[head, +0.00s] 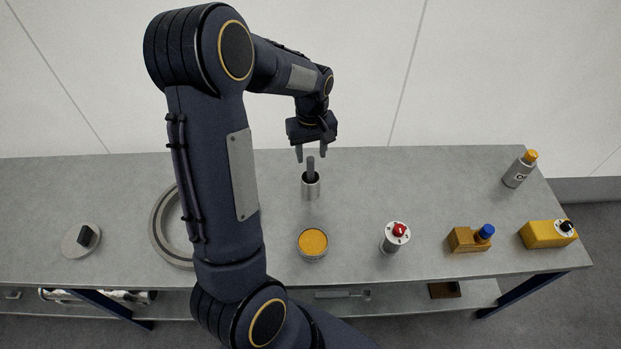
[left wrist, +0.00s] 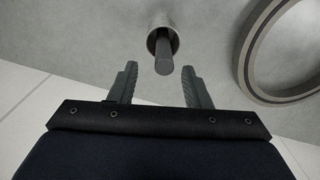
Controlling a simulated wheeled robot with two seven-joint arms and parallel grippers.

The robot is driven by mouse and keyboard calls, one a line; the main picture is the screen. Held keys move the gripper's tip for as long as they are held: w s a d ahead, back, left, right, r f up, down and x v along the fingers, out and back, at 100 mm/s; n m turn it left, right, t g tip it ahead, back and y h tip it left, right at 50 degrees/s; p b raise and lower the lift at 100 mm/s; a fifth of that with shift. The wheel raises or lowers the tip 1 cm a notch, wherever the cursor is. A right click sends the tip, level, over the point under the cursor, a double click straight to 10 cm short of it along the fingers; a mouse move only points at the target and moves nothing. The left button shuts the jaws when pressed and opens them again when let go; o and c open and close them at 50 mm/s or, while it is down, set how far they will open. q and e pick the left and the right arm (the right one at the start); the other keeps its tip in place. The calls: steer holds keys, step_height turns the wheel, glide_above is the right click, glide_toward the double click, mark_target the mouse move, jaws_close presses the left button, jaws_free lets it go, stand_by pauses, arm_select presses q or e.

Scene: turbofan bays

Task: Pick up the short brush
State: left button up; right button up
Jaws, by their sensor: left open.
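The short brush shows as a dark grey handle (head: 311,167) standing upright in a small metal cup (head: 311,188) near the back edge of the bench. In the left wrist view the handle (left wrist: 164,60) rises out of the cup (left wrist: 156,38), ahead of and roughly between my fingertips. The lower end of the brush is hidden inside the cup. My left gripper (head: 312,155) is open and empty, just above and behind the handle. Its two fingers also show in the left wrist view (left wrist: 159,76). My right gripper is in neither view.
On the grey bench (head: 350,180) stand a round tin with orange contents (head: 313,242), a red-knobbed cylinder (head: 395,237) and yellow blocks (head: 545,234) at right. A large metal ring (head: 165,225) lies left, partly behind my arm.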

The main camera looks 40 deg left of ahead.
mark_target(311, 169)
arm_select(q)
steer(key=f, duration=0.6)
steer(key=shift+s+d+f+b, duration=0.15)
steer(key=shift+s+f+b, duration=0.05)
steer(key=shift+s+b, duration=0.15)
jaws_close()
